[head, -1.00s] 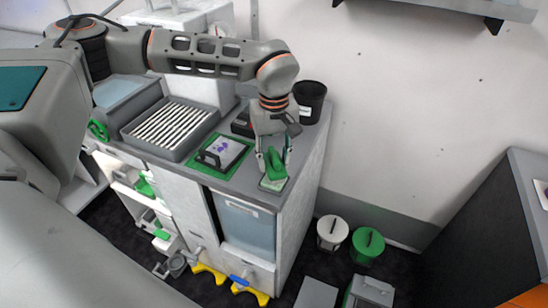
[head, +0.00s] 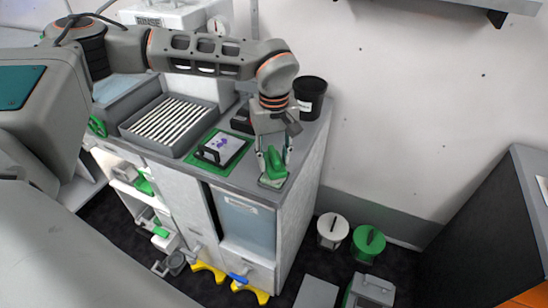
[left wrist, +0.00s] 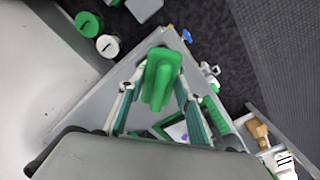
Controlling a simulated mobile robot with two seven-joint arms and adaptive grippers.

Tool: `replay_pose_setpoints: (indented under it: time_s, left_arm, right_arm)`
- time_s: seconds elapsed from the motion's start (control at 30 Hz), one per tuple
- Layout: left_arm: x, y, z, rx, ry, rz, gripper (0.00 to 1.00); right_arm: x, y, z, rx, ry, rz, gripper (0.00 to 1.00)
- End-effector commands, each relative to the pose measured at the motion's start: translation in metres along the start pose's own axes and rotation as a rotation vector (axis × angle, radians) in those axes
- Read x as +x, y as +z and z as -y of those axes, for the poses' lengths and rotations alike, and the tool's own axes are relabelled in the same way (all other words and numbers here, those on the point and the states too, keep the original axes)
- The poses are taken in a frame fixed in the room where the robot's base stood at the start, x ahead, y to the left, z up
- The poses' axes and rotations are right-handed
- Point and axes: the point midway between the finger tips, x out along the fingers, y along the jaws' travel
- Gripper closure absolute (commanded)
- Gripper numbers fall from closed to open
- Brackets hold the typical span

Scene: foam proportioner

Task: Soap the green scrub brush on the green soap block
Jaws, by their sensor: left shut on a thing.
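My left gripper (head: 273,163) is shut on the green scrub brush (head: 276,161) at the right front corner of the grey counter. In the left wrist view the brush (left wrist: 160,80) lies between the two fingertips. A small flat piece with a pale rim (head: 272,183) shows under the brush on the counter. The brush and fingers cover most of it. I cannot tell whether it is the green soap block or whether the brush touches it. My right gripper is not in view.
Left of the gripper, a white board with a black handle (head: 219,147) lies on a green mat (head: 243,155). A grey tray with a slatted rack (head: 171,123) stands further left. A black cup (head: 311,96) stands behind. White (head: 333,229) and green (head: 368,242) lidded bins stand on the floor.

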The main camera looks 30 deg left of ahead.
Motion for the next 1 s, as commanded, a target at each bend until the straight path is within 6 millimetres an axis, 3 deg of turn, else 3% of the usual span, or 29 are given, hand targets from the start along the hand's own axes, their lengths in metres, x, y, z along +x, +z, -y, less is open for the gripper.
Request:
replay_pose_setpoints:
  time_s: [1.0]
  left_arm:
    - [0.0096, 0.0000, -0.0001, 0.000, 0.000, 0.000, 0.83]
  right_arm:
    - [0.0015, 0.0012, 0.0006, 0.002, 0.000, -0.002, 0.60]
